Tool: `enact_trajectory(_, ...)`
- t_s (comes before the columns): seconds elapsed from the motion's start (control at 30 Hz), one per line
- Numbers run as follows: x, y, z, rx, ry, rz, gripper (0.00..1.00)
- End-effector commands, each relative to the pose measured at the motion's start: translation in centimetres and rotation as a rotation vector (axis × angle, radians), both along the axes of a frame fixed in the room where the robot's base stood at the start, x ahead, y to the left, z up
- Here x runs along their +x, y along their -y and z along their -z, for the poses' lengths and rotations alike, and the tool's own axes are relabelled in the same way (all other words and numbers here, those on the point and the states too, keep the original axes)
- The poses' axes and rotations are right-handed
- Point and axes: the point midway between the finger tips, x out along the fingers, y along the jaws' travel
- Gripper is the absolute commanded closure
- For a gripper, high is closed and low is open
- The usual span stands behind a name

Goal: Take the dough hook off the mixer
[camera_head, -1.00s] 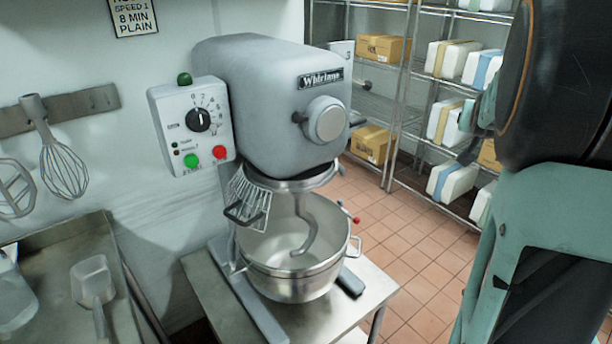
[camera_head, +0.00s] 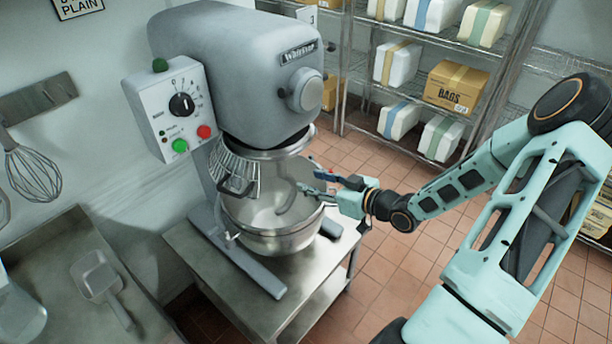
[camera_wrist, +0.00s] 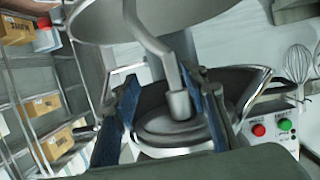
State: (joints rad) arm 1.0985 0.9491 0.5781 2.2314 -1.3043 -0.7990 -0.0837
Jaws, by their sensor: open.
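The grey mixer (camera_head: 235,75) stands on a steel table, its steel bowl (camera_head: 275,240) under the head. The grey dough hook (camera_head: 287,200) hangs from the head down into the bowl; its upper part is hidden in the head view. In the wrist view the dough hook (camera_wrist: 158,50) runs from the round mixer underside (camera_wrist: 175,130) into the bowl (camera_wrist: 100,22). My gripper (camera_head: 318,183) is at the right side of the bowl's opening. In the wrist view its blue-padded fingers (camera_wrist: 168,108) are spread, one either side of the hook's shank, with no clear contact.
The wire guard (camera_head: 235,168) is at the bowl's left. The control box (camera_head: 180,108) is on the mixer's left side. A steel counter with a scoop (camera_head: 97,278) is at lower left. Wire shelves with boxes (camera_head: 455,85) stand behind. Tiled floor is clear at right.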

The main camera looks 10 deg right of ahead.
Motion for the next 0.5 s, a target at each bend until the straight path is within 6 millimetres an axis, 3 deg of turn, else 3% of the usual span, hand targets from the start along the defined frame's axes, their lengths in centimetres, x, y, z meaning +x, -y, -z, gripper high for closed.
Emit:
enact_trajectory(0.17,-0.1,-1.2,-1.4,0.037,0.046,-0.027,0.59)
enact_trajectory(0.5,2.4,-3.2,-0.3,0.034,0.046,-0.03,0.59)
